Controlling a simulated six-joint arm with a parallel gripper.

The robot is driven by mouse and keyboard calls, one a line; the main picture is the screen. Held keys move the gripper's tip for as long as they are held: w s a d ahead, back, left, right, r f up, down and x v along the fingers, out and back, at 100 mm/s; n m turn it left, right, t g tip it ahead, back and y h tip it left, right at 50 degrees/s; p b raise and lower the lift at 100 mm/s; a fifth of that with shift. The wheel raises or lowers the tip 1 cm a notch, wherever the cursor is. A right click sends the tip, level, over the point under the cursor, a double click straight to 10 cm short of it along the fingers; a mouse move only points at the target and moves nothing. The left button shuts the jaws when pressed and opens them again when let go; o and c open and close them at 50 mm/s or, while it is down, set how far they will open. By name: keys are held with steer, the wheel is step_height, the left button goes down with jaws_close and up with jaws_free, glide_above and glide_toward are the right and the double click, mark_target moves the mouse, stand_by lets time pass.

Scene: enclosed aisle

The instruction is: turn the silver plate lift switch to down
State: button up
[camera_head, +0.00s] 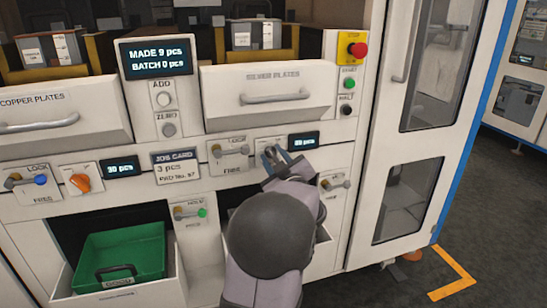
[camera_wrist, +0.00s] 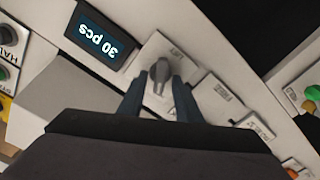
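The silver plate lift switch is a grey rotary knob (camera_wrist: 160,72) on a white plate in the wrist view, beside a display. In the head view its white plate (camera_head: 260,145) shows below the silver plates drawer, with the knob mostly hidden by my gripper. My gripper (camera_head: 277,156) is at the switch in the head view. In the wrist view my gripper (camera_wrist: 158,98) has its two dark fingers apart, one on each side of the knob. I cannot tell whether they touch it. The knob's pointing direction is hard to read.
The silver plates drawer (camera_head: 268,93) with its handle is above. A red stop button (camera_head: 357,49) is upper right. An orange knob (camera_head: 80,182) and green bin (camera_head: 120,256) are left.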

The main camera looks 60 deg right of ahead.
steer(key=v, duration=0.7)
steer(key=shift+p, duration=0.3)
steer(key=shift+s+a, duration=0.1)
steer(key=shift+s, duration=0.05)
